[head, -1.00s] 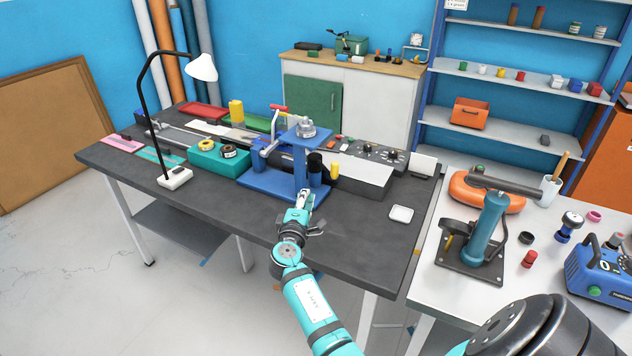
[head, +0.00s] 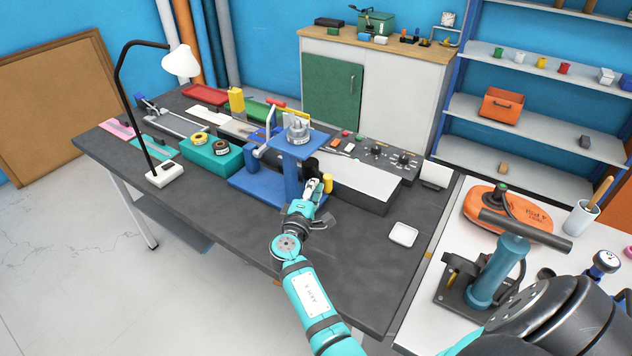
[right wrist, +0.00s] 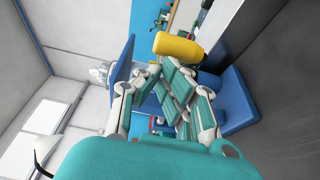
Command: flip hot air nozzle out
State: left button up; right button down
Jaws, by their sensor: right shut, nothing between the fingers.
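A blue press-like machine (head: 290,175) stands on the dark bench, with a silver dial-like part (head: 299,130) on top. A black cylinder (head: 310,165) and a yellow grip (head: 328,183) sit at its right side. They may belong to the hot air nozzle, but I cannot make out a nozzle tip. My right gripper (head: 315,187) is shut and empty, just in front of the black cylinder and left of the yellow grip. In the right wrist view the yellow grip (right wrist: 178,48) lies just beyond the fingers (right wrist: 167,73). I cannot tell whether they touch. My left gripper is out of view.
A black lamp (head: 165,175) and a teal box with tape rolls (head: 215,160) stand left of the machine. A long grey control unit (head: 365,180) lies behind it to the right. A small white tray (head: 403,235) rests on the bench. The bench front is mostly clear.

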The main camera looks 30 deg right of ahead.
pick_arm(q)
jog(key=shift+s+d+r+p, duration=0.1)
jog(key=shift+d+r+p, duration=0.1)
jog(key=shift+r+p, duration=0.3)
pick_arm(e)
jog(key=s+d+n+t+y, duration=0.2)
jog(key=d+n+t+y, duration=0.3)
jog(key=d+y, duration=0.2)
jog(key=shift+d+n, duration=0.3)
jog(key=shift+d, duration=0.8)
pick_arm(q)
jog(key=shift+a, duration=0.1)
pick_arm(e)
jog(key=shift+r, duration=0.1)
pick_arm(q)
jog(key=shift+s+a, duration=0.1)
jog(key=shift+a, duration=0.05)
